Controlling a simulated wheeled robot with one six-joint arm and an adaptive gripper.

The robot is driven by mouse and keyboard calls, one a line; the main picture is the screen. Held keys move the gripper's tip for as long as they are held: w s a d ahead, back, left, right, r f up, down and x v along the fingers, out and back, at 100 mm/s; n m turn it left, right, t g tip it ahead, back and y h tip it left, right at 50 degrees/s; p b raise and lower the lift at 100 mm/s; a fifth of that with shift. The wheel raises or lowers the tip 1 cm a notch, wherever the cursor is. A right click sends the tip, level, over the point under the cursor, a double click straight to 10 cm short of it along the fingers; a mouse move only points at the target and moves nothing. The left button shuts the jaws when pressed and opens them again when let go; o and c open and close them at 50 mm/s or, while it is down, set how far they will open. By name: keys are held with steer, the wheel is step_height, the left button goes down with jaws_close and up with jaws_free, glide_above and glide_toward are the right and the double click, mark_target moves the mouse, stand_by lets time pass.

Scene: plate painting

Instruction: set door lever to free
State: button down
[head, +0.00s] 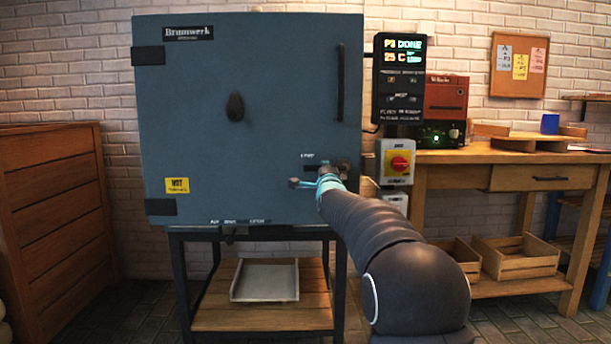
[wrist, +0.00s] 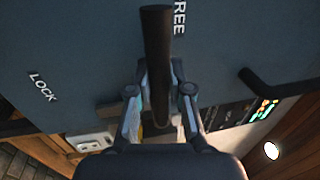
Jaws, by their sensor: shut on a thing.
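The door lever is a dark round bar (wrist: 157,50) in the wrist view, running from the top edge down between my fingers. Its upper part lies beside the lettering "REE" (wrist: 180,18), whose first letter is cut off. The word "LOCK" (wrist: 42,87) is at the left, away from the bar. My gripper (wrist: 160,92) is shut on the lever, one finger on each side. In the head view my gripper (head: 322,181) is at the lower right of the blue-grey kiln door (head: 215,155), and it and my arm hide most of the lever.
A vertical door handle (head: 341,83) and a display reading "P3 DONE" and "25 C" (head: 399,58) are above right. A red-and-yellow switch (head: 398,162) is right of the door. A workbench (head: 470,157) stands further right, a wooden cabinet (head: 50,215) left.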

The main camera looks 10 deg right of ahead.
stand_by(0.5)
steer(key=c, duration=1.1)
jaws_free()
steer(key=shift+o, duration=0.2)
steer(key=shift+s, duration=0.2)
steer(key=v, duration=1.1)
steer(key=shift+s, duration=0.35)
steer(key=shift+a+f, duration=0.1)
steer(key=shift+f, duration=0.05)
